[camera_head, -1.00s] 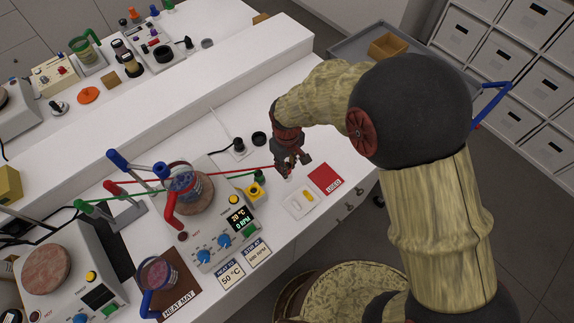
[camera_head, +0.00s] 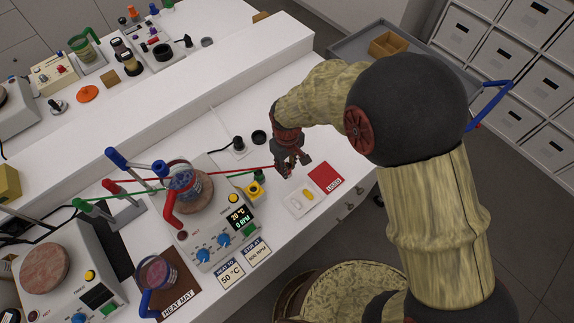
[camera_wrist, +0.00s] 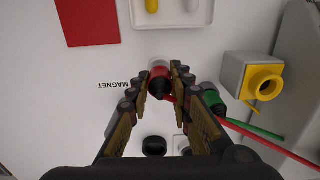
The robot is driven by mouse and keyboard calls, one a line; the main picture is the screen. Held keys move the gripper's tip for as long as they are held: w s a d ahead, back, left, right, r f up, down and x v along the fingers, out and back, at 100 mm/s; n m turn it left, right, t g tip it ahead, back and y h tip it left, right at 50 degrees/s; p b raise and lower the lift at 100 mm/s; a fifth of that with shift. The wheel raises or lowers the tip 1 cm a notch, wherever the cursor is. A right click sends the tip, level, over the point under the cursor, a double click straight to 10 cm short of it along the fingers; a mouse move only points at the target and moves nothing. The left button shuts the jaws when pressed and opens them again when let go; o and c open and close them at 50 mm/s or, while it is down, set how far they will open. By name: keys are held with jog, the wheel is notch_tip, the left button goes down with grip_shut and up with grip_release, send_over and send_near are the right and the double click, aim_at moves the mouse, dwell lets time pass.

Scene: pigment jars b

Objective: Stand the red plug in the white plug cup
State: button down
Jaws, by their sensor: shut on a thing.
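My gripper (camera_wrist: 160,80) is shut on the red plug (camera_wrist: 158,75), which shows as a red band and a dark end between the fingertips. Its red cable runs off to the right in the wrist view. A pale rounded piece (camera_wrist: 159,63) shows just beyond the red band; it may be the white plug cup, but I cannot tell whether the plug is inside it or above it. In the head view my gripper (camera_head: 289,168) points down over the bench, left of the red card, and hides the plug and most of what is under it.
A green plug (camera_wrist: 212,97) with a green cable stands close to the right finger, near a yellow-ringed grey block (camera_wrist: 252,80). A white tray (camera_head: 301,205) and a red card (camera_head: 326,178) lie nearby. A black ring (camera_head: 259,136) lies behind. A hotplate (camera_head: 215,215) stands left.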

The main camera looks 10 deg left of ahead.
aim_at(287, 165)
jog(key=shift+f+b, duration=0.45)
jog(key=shift+f, duration=0.35)
jog(key=c, duration=1.5)
grip_release()
jog(key=shift+c, duration=0.2)
notch_tip(287, 165, up, 12)
jog(key=shift+r, duration=0.1)
